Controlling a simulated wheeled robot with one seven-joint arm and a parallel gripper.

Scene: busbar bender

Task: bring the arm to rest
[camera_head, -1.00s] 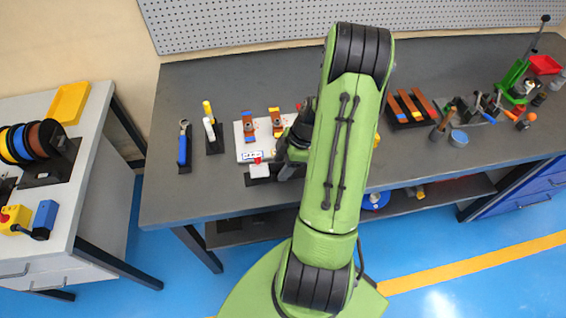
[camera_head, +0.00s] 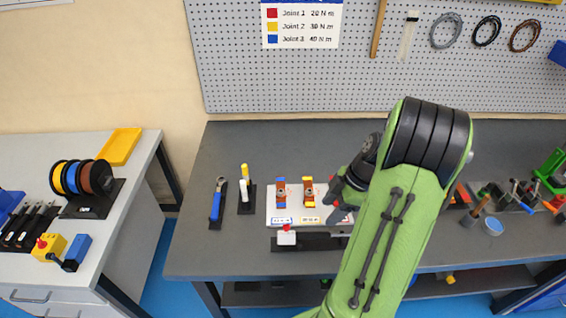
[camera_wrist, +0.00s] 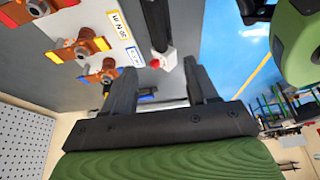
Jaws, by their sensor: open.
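My arm (camera_head: 400,210) reaches up from the bottom of the head view and bends over the dark workbench (camera_head: 225,255). My gripper (camera_head: 341,192) is over the right part of the white board (camera_head: 291,212), partly hidden by my arm. In the wrist view my gripper (camera_wrist: 158,70) is open, its two black fingers apart with nothing held between them. The board (camera_wrist: 130,52) shows at upper left there, with copper-coloured joints marked red, yellow and blue. The fingers look apart from the board; the exact gap cannot be told.
Left of the board are a blue-handled wrench (camera_head: 216,202) and a yellow-and-white marker holder (camera_head: 245,192). A white block with a red top (camera_head: 286,237) is in front. Tools and a pot (camera_head: 493,226) stand right. A pegboard (camera_head: 300,80) is behind. A side table (camera_head: 130,220) is left.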

